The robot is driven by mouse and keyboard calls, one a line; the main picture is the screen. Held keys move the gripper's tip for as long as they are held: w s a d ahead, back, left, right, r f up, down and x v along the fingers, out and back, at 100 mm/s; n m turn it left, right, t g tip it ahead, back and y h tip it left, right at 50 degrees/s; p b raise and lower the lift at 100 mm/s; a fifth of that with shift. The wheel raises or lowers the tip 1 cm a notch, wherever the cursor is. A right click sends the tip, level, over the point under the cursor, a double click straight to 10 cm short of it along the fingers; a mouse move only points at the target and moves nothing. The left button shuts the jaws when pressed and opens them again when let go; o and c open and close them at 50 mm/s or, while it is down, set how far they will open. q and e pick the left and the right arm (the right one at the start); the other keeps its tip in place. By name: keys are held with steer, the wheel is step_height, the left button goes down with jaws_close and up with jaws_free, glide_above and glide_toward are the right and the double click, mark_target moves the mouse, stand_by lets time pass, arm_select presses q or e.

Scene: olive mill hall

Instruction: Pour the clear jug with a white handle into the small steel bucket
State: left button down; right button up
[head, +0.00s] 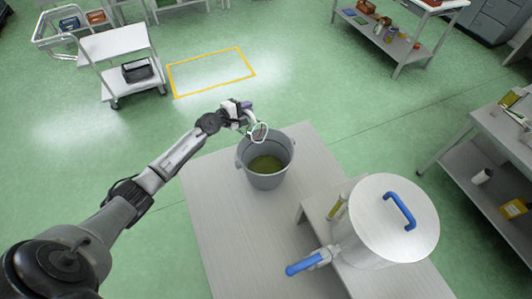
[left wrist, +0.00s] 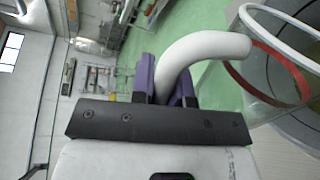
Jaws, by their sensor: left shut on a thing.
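The clear jug (head: 259,132) shows in the head view as a pale ring over the far rim of the small steel bucket (head: 245,172). It appears tilted; its contents cannot be made out. The bucket stands on the table with olive-green material in its bottom. My left gripper (head: 241,113) is just beyond the bucket, shut on the jug's white handle. In the left wrist view, the purple fingers (left wrist: 162,80) close around the curved white handle (left wrist: 205,46), and the bucket's grey wall (left wrist: 300,128) lies at right. My right gripper is not in view.
A large lidded pot (head: 385,222) with blue handles stands on a raised stand at the table's right. The table (head: 222,235) is bare left of it. A white trolley (head: 115,42) and a yellow floor outline (head: 212,72) lie beyond. Shelves (head: 480,175) stand at right.

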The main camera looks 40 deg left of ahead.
arm_select(q)
steer(key=shift+a, duration=0.35)
steer(key=shift+f+n, duration=0.1)
steer(key=shift+n, duration=0.3)
steer(key=shift+w+a+b, duration=0.1)
steer(key=shift+a+b, duration=0.05)
steer(key=shift+b, duration=0.35)
steer(key=shift+a+f+n+h+b, duration=0.25)
steer(key=shift+a+n+b, duration=0.2)
steer(key=shift+n+b, duration=0.6)
steer(key=shift+a+r+n+h, duration=0.15)
steer(key=shift+r+n+h, duration=0.05)
steer(key=shift+r+n, duration=0.35)
steer(key=shift+a+r+n+h, duration=0.15)
steer(key=shift+r+n, duration=0.25)
steer(key=shift+r, duration=0.2)
arm_select(e)
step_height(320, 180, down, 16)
steer(key=b, duration=1.2)
arm_select(q)
steer(key=a+f+n+t+h, duration=0.1)
steer(key=a+f+n, duration=0.3)
steer(key=n, duration=0.4)
steer(key=shift+w+a+f+t+h+b, duration=0.3)
steer(key=shift+w+a+f+b, duration=0.1)
steer(key=shift+f, duration=0.3)
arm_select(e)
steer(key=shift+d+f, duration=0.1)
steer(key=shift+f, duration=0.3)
